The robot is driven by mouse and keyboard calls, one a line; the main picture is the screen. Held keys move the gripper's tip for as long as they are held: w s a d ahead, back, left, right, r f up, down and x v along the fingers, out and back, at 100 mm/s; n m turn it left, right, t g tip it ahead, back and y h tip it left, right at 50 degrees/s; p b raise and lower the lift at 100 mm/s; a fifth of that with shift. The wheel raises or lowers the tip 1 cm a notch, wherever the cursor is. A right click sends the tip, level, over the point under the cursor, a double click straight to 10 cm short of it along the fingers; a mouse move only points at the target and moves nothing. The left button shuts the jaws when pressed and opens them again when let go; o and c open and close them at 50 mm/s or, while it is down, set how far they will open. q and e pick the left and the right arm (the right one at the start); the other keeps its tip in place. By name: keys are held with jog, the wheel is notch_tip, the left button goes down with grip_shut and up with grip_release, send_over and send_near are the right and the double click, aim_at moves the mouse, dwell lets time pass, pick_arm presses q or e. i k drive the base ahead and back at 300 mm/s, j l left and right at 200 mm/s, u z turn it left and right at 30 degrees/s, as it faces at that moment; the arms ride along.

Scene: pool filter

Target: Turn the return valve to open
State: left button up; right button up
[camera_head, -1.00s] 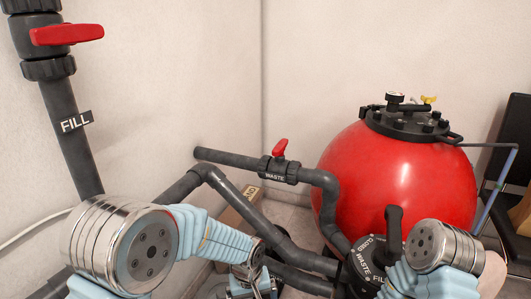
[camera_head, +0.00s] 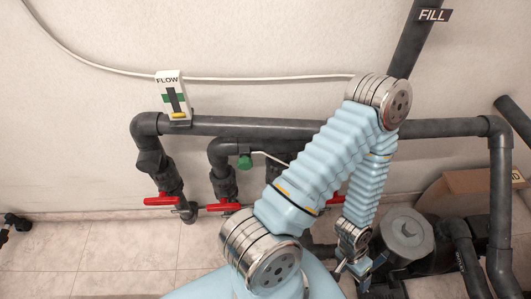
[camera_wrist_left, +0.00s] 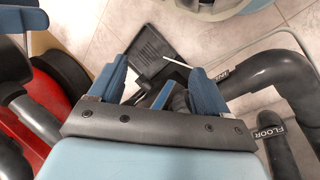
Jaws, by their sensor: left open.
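Several red-handled valves show low on the grey pipes in the head view. One red handle (camera_head: 163,200) is at the left, a second red handle (camera_head: 217,207) is right of it, and a third (camera_head: 336,199) is partly behind my left arm. No label on them is readable, so I cannot tell which is the return valve. My left gripper (camera_head: 352,272) hangs low, right of these handles and apart from them. In the left wrist view, its blue fingers (camera_wrist_left: 160,88) are spread with nothing gripped. My right gripper is out of view.
A FLOW gauge (camera_head: 172,95) stands on the upper horizontal pipe (camera_head: 250,126). A grey pump lid (camera_head: 406,234) lies right of my gripper, near more pipes. A pipe labelled FLOOR (camera_wrist_left: 270,132) is beside it in the wrist view.

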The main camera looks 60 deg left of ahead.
aim_at(163, 199)
jog(key=u, duration=0.45)
jog(key=l+u, duration=0.1)
jog(key=u, duration=0.4)
jog(key=k+u, duration=0.1)
jog(key=u, duration=0.35)
jog(key=l+u, duration=0.1)
jog(key=u, duration=0.35)
jog(key=k+u, duration=0.1)
jog(key=u, duration=0.85)
jog(key=k+u, duration=0.1)
jog(key=u, duration=0.35)
